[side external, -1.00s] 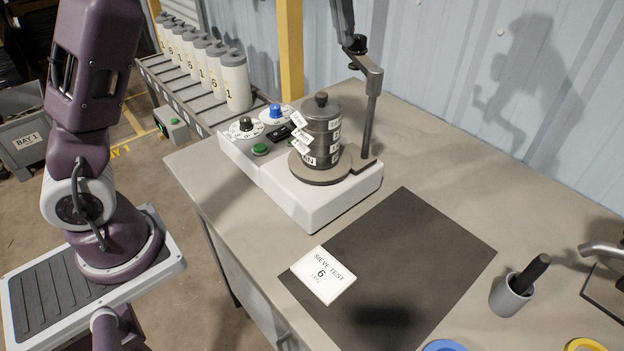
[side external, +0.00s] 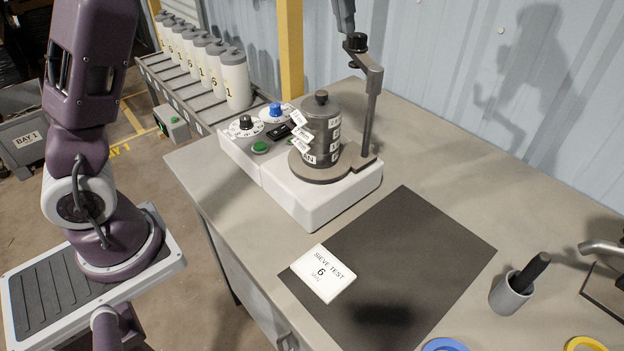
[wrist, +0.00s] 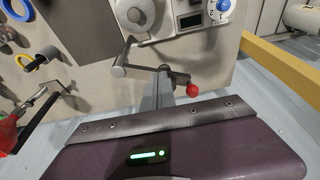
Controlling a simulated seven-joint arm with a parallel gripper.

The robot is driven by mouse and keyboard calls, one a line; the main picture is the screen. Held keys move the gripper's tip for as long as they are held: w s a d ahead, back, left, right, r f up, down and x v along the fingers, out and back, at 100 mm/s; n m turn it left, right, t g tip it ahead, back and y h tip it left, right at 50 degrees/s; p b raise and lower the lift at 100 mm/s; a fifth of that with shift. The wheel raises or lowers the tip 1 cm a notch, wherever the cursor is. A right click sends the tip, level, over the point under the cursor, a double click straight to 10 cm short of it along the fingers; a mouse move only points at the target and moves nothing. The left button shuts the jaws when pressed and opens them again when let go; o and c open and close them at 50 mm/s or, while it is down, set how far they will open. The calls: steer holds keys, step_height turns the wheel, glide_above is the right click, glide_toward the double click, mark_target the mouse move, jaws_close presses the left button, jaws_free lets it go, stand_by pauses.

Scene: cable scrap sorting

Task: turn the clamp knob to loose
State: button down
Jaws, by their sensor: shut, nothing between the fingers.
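The clamp knob (side external: 356,42) is a small black knob on the end of the grey clamp arm (side external: 369,72), on the post beside the dark sieve stack (side external: 322,128). My gripper's slim grey fingers (side external: 344,16) come down from the top edge, just above the knob. In the wrist view, my gripper (wrist: 163,76) shows its fingers together with nothing held, their tips near the clamp arm's end (wrist: 138,71). I cannot tell whether they touch the knob. A red ball (wrist: 192,90) shows just right of the fingertips. The knob's setting is not readable.
The white shaker base (side external: 322,205) carries a black dial (side external: 246,123), a blue dial (side external: 276,110) and a green button (side external: 260,147). A card (side external: 323,274) lies on the dark mat (side external: 420,235). A pot (side external: 508,296) stands right. A yellow post (side external: 290,50) rises behind.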

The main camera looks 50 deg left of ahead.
mark_target(358, 42)
steer(key=v, duration=0.1)
steer(key=w+v, duration=0.1)
steer(key=v, duration=0.1)
steer(key=shift+s+r, duration=0.15)
steer(key=shift+r, duration=0.3)
step_height(358, 42, down, 6)
steer(key=a+t, duration=0.2)
steer(key=t, duration=0.1)
steer(key=shift+f, duration=0.15)
steer(key=shift+w+d, duration=0.3)
steer(key=shift+w, duration=0.35)
stand_by(0.8)
steer(key=shift+s+d, duration=0.15)
steer(key=shift+d, duration=0.25)
stand_by(0.3)
steer(key=shift+d, duration=0.35)
